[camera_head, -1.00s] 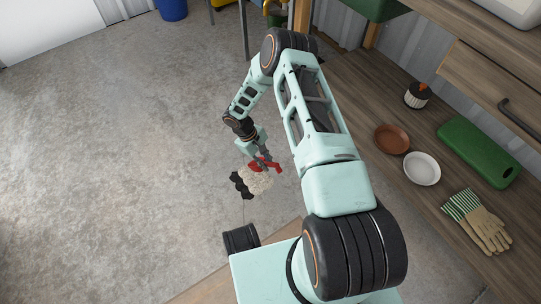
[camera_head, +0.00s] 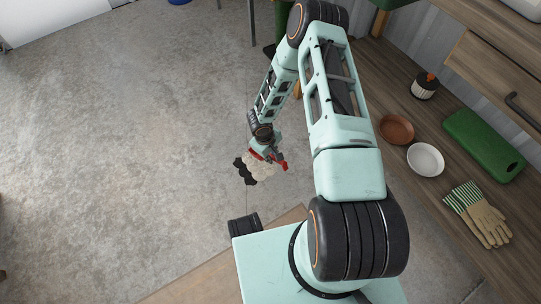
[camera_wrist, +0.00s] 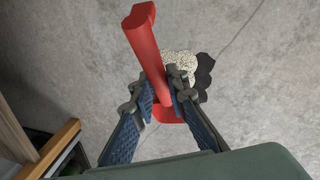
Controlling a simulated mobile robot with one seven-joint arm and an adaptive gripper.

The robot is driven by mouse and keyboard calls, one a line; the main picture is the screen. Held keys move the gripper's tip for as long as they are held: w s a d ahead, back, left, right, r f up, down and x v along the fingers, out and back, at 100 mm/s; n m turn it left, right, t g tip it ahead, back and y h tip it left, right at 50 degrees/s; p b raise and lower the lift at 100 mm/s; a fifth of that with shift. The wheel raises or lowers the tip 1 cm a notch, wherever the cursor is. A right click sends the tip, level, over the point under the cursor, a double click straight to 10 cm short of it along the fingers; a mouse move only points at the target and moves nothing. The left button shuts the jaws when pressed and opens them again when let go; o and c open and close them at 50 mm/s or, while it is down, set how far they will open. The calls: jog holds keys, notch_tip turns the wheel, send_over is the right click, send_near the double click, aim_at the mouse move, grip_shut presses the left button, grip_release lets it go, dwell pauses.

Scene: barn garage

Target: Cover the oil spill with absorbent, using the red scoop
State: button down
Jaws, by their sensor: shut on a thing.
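The oil spill (camera_head: 243,171) is a black patch on the concrete floor. Pale, grainy absorbent (camera_head: 262,169) covers its right part, and black still shows along the left side. In the wrist view the absorbent (camera_wrist: 182,63) lies beyond my fingers, with the black oil (camera_wrist: 203,73) to its right. My gripper (camera_wrist: 160,95) is shut on the handle of the red scoop (camera_wrist: 145,42). The scoop's lower end is partly hidden behind the fingers. In the head view my gripper (camera_head: 268,147) holds the scoop (camera_head: 283,165) over the covered side of the spill.
A wooden bench at the right bears a brown dish (camera_head: 397,130), a white dish (camera_head: 426,160), a green board (camera_head: 483,146), gloves (camera_head: 479,214) and a black-and-white container (camera_head: 424,88). Open floor (camera_head: 120,140) lies to the left of the spill.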

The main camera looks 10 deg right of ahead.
jog(key=shift+d+f+t+b, duration=0.15)
jog(key=shift+f+t+b, duration=0.15)
jog(key=shift+b, duration=0.35)
jog(key=shift+s+b, duration=0.1)
jog(key=shift+b, duration=0.3)
jog(key=shift+y+b, duration=0.3)
jog(key=shift+s+d+t, duration=0.2)
jog(key=shift+s+t, duration=0.2)
jog(key=shift+t, duration=0.1)
jog(key=shift+a+r+t+y, duration=0.1)
jog(key=shift+t+y, duration=0.2)
jog(key=shift+s, duration=0.15)
jog(key=shift+t+y, duration=0.3)
jog(key=shift+t, duration=0.3)
jog(key=shift+s+d+f, duration=0.2)
jog(key=shift+f, duration=0.05)
jog(key=shift+t, duration=0.3)
